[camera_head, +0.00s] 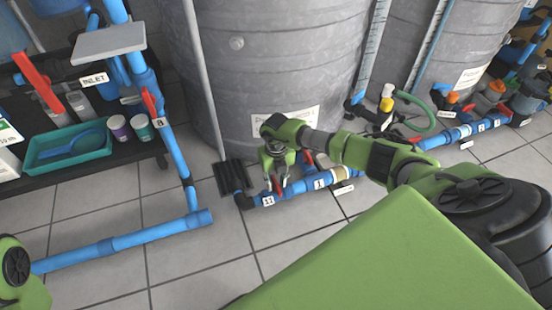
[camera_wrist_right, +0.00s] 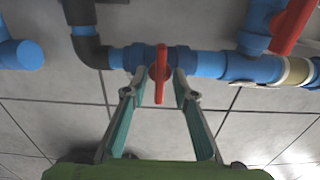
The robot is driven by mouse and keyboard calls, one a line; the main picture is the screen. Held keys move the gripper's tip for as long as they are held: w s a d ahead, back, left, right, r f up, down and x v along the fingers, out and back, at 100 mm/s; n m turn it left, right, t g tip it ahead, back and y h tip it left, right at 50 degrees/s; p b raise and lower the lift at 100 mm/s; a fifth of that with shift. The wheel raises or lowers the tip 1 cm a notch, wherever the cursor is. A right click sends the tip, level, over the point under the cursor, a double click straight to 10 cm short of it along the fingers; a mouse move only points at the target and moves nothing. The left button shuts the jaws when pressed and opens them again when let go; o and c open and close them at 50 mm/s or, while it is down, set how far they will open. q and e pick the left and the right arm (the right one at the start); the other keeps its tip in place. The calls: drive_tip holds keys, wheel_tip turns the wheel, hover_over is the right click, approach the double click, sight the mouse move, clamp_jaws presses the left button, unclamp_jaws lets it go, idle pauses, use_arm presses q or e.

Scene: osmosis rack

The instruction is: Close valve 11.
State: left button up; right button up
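Valve 11 is on the blue pipe along the floor, with its tag (camera_head: 268,200) at the elbow end. Its red handle (camera_head: 278,187) is partly hidden by my right gripper (camera_head: 279,176). In the right wrist view, the red handle (camera_wrist_right: 161,66) stands across the blue pipe. My right gripper (camera_wrist_right: 158,84) is open there, one finger on each side of the handle with gaps showing. The fingertips reach close to the pipe; contact cannot be told. My left gripper is not in view; only part of my left arm shows at the lower left.
Another red valve handle (camera_wrist_right: 294,24) is on the right of the pipe. A large grey tank (camera_head: 275,70) stands behind. A blue pipe frame (camera_head: 120,243) and a shelf with a teal tray (camera_head: 38,168) are on the left. The tiled floor in front is clear.

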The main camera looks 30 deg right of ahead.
sight(276, 184)
wheel_tip(276, 184, up, 12)
idle(0.4)
drive_tip(key=shift+f, duration=0.1)
idle(0.3)
